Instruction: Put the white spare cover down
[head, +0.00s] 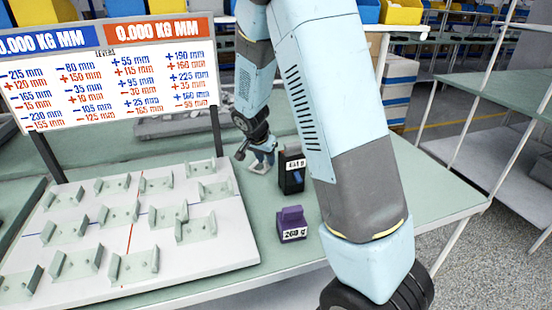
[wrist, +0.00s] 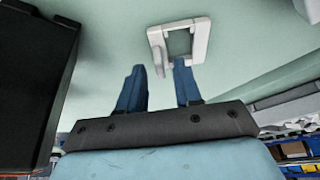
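The white spare cover (head: 258,168) is on the green bench top in the head view, below my gripper (head: 265,150). In the wrist view the cover (wrist: 201,40) is a square white frame with an open middle and a tab on its left side. The two blue fingers of my gripper (wrist: 158,72) stand apart, with a visible gap between them. The right fingertip overlaps the cover's near edge in the picture, and the left fingertip is clear of it. I cannot tell whether the right finger touches the cover.
A black labelled block (head: 292,172) stands close right of my gripper; a dark block (wrist: 35,80) fills the wrist view's left. A purple weight (head: 292,224) sits nearer. A white board (head: 225,245) with several brackets and a sign (head: 105,75) are left. Bench right of my arm is clear.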

